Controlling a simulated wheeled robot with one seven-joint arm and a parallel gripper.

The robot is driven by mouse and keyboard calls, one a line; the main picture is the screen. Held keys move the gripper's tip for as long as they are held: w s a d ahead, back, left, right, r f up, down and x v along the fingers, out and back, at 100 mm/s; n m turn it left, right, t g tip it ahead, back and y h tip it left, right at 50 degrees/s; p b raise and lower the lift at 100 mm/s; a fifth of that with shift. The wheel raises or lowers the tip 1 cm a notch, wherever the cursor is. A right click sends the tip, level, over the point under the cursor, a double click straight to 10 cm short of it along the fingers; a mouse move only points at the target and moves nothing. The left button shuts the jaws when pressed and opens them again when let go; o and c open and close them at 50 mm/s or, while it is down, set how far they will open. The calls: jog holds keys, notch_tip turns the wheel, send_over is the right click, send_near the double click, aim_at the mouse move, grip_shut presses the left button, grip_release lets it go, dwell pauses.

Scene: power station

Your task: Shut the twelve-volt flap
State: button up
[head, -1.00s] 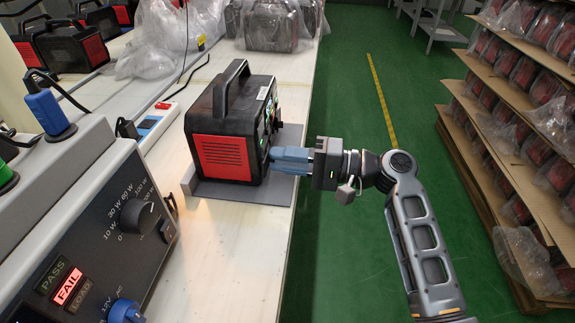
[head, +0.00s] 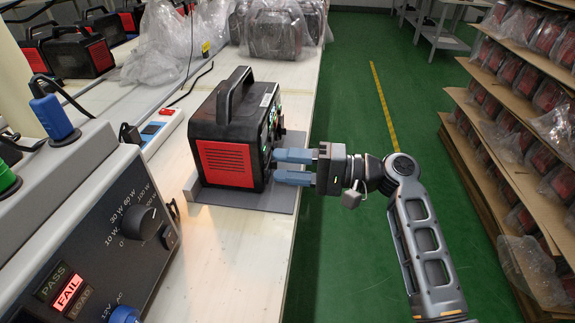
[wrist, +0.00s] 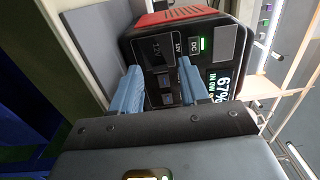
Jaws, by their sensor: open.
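The black and red power station (head: 228,152) stands upright on the bench, its front panel facing right towards my gripper (head: 277,166). In the wrist view a dark square cover marked 12V (wrist: 157,49) is on that panel and looks flat against it; I cannot tell if it is fully latched. My gripper (wrist: 160,66) is open and empty, with its two blue fingers apart at the panel. The fingertips flank the lower part of the cover; whether they touch the panel is unclear. The fingers hide parts of the panel.
The power station sits in a grey stand (head: 240,201) near the bench's right edge. A test console (head: 95,235) with a lit FAIL lamp is at front left. Plastic-wrapped units (head: 273,32) are behind. The green aisle (head: 350,110) is free up to the loaded shelves (head: 520,150).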

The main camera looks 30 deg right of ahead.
jog(key=v, duration=0.7)
jog(key=shift+s+d, duration=0.2)
jog(key=shift+d, duration=0.05)
jog(key=shift+d, duration=0.1)
